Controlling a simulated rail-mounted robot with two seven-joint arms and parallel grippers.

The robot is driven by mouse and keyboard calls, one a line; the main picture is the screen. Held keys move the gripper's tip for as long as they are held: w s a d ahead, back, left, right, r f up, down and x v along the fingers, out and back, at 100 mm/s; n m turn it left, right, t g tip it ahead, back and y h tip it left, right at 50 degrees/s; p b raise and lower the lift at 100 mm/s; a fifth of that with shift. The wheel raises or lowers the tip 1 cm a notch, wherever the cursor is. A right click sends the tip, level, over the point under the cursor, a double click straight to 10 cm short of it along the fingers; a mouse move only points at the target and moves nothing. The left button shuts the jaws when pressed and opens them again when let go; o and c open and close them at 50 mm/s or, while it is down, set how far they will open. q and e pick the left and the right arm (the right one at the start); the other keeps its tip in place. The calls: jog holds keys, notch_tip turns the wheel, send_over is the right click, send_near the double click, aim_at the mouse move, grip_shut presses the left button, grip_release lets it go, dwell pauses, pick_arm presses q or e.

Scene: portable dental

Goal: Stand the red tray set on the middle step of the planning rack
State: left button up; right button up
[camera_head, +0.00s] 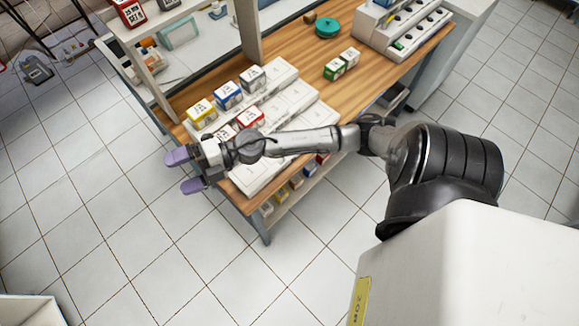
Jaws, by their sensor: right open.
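The planning rack (290,98) is a white stepped rack at the left end of the wooden bench. A red-and-white box (250,117), which looks like the red tray set, stands upright on its middle step. Another box with some red (222,134) stands to its left, partly hidden by my right wrist. My right gripper (186,171) is open and empty, with purple fingertips, past the rack's left end and apart from the boxes. My right forearm crosses over the rack's front part and hides some of it. My left gripper is not in view.
Yellow (201,113), blue (228,95) and grey (252,78) boxes stand on the back step. Green (334,69) and white (350,58) boxes stand on the bench to the right. A teal round item (327,28) lies farther back. Bare wood (290,45) lies between.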

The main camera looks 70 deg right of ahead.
jog(key=s+d+f+m+t+h, duration=0.1)
jog(key=s+d+f+m+h, duration=0.25)
jog(key=m+h, duration=0.55)
jog(key=s+d+f+m+h, duration=0.2)
jog(key=s+f+m+h, duration=0.4)
jog(key=m, duration=0.5)
jog(key=s+a+f+m+g, duration=0.1)
jog(key=s+f+g, duration=0.1)
jog(key=s, duration=0.3)
jog(key=s+a+f+m+g+y, duration=0.1)
jog(key=s+a+f+g, duration=0.1)
jog(key=s+g, duration=0.3)
jog(key=s+a+f+m+g, duration=0.1)
jog(key=s+a+f+g, duration=0.1)
jog(key=s, duration=0.3)
jog(key=shift+s+a+f+g, duration=0.25)
jog(key=shift+f+g, duration=0.55)
jog(key=shift+g, duration=0.1)
